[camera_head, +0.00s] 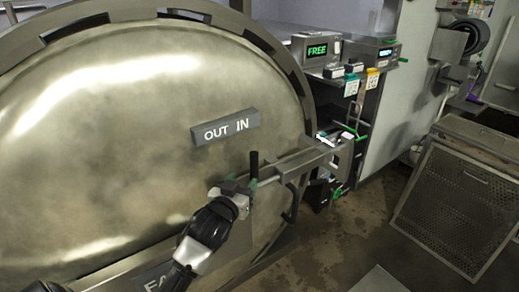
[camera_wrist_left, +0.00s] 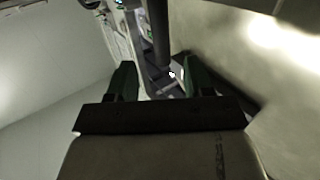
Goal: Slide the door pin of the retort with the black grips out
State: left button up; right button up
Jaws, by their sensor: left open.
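The retort's round metal door (camera_head: 110,130) fills the left of the head view and carries an "OUT IN" plate (camera_head: 226,130). Below the plate, a metal pin bar (camera_head: 295,163) runs to a bracket at the door's right edge. An upright black grip (camera_head: 254,160) stands on the bar's left part. My left gripper (camera_head: 250,186) is at this grip, with its fingers open. In the left wrist view, the black grip (camera_wrist_left: 157,35) shows ahead of the open green-dark fingers (camera_wrist_left: 160,78), roughly between them. Contact cannot be told. My right gripper is not seen.
A curved black handle (camera_head: 290,203) sits on the door just right of my left gripper. A perforated metal basket (camera_head: 455,205) is at the right. Bare floor (camera_head: 350,230) lies between.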

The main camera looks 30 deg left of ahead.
aim_at(256, 156)
pick_arm(q)
jog(key=w+p, duration=0.1)
jog(key=w, duration=0.2)
jog(key=w+a+r+p, duration=0.1)
jog(key=w, duration=0.3)
jog(key=w+a+r+p, duration=0.1)
jog(key=w, duration=0.2)
jog(key=shift+w+a, duration=0.1)
jog(key=shift+w, duration=0.15)
grip_shut()
